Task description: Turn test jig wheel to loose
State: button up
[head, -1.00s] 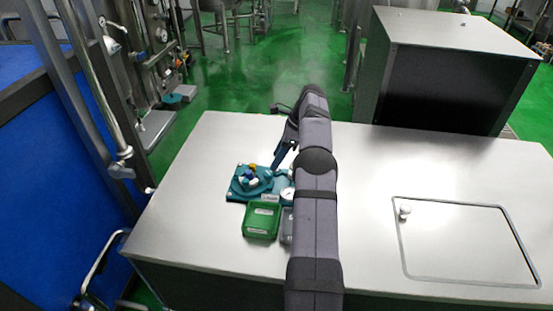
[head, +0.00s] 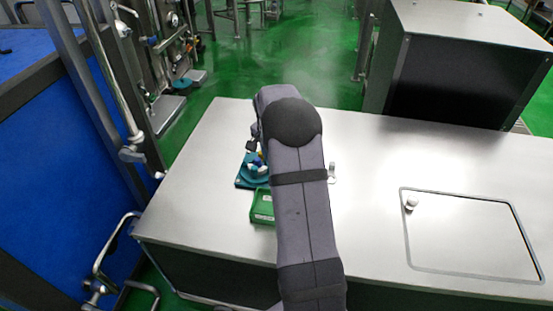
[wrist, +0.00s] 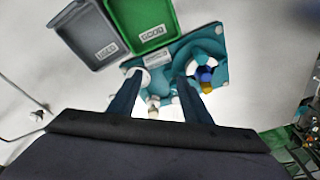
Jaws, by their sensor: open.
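The teal test jig (wrist: 225,93) lies below my gripper in the wrist view. A round teal part with a blue, white and yellow piece (wrist: 205,75) sits at its right; I cannot tell for sure whether this is the wheel or how it is set. My gripper (wrist: 159,80) is open, its fingers over the jig. A pale round part is partly behind the left fingertip, and small white and tan parts (wrist: 153,104) show between the fingers. Contact cannot be judged. In the head view my arm hides my gripper and much of the jig (head: 243,182).
A green tray (wrist: 140,22) labelled GOOD and a grey tray (wrist: 87,33) labelled USED lie beside the jig.

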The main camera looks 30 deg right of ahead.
jog(key=w+n, duration=0.1)
jog(key=n, duration=0.1)
jog(key=w+d+n+t+h, duration=0.1)
jog(key=n, duration=0.1)
jog(key=w+d+n+t, duration=0.1)
jog(key=w+n, duration=0.1)
jog(key=shift+d+r+n, duration=0.25)
jog(key=shift+n, duration=0.05)
jog(key=shift+f, duration=0.1)
jog(key=shift+p+x, duration=0.8)
jog(key=shift+x, duration=2.75)
jog(key=shift+d, duration=0.15)
jog(key=shift+c, duration=0.2)
jog(key=c, duration=1)
